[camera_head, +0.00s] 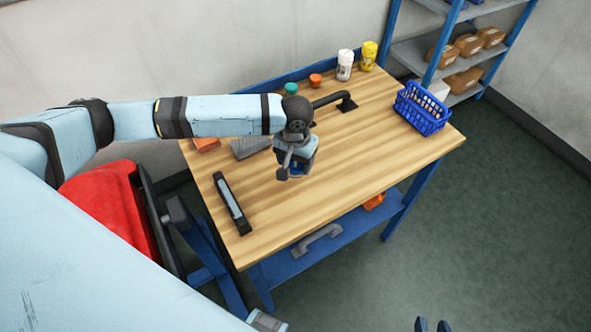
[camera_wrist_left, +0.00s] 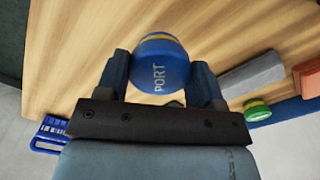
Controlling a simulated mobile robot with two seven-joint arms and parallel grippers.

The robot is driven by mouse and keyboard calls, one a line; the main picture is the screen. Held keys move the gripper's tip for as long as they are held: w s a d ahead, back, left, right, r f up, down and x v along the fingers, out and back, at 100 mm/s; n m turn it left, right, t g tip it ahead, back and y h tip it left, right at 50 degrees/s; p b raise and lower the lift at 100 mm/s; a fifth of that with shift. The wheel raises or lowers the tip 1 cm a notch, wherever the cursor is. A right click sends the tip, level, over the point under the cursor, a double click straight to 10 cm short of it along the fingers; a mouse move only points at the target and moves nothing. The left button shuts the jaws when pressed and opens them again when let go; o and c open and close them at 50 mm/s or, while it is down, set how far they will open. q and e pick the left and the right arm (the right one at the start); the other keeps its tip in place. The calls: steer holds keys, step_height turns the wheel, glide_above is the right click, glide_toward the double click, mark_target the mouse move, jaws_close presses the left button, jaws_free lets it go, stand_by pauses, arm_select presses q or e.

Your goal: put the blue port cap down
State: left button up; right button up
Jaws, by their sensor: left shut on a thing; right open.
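The blue port cap (camera_wrist_left: 161,66) has a yellow band and the word PORT on it. My left gripper (camera_wrist_left: 163,85) is shut on it, one finger on each side. In the head view my left gripper (camera_head: 296,170) is over the middle of the wooden table (camera_head: 355,160), and a little of the cap's blue shows under it. I cannot tell whether the cap touches the table top.
A grey block (camera_head: 251,146), a green cap (camera_head: 291,88), an orange cap (camera_head: 315,80) and a black bent handle (camera_head: 335,100) lie behind the left gripper. A dark bar (camera_head: 232,203) is at the left. A blue basket (camera_head: 422,108) stands at the right. The table's front right is clear.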

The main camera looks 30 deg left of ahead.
mark_target(295, 172)
arm_select(q)
step_height(295, 172, down, 4)
steer(key=shift+f, duration=0.25)
steer(key=o, duration=1.1)
steer(key=shift+f, duration=0.1)
steer(key=shift+c, duration=0.2)
step_height(295, 172, up, 12)
steer(key=shift+r, duration=0.2)
steer(key=shift+s+f, duration=0.1)
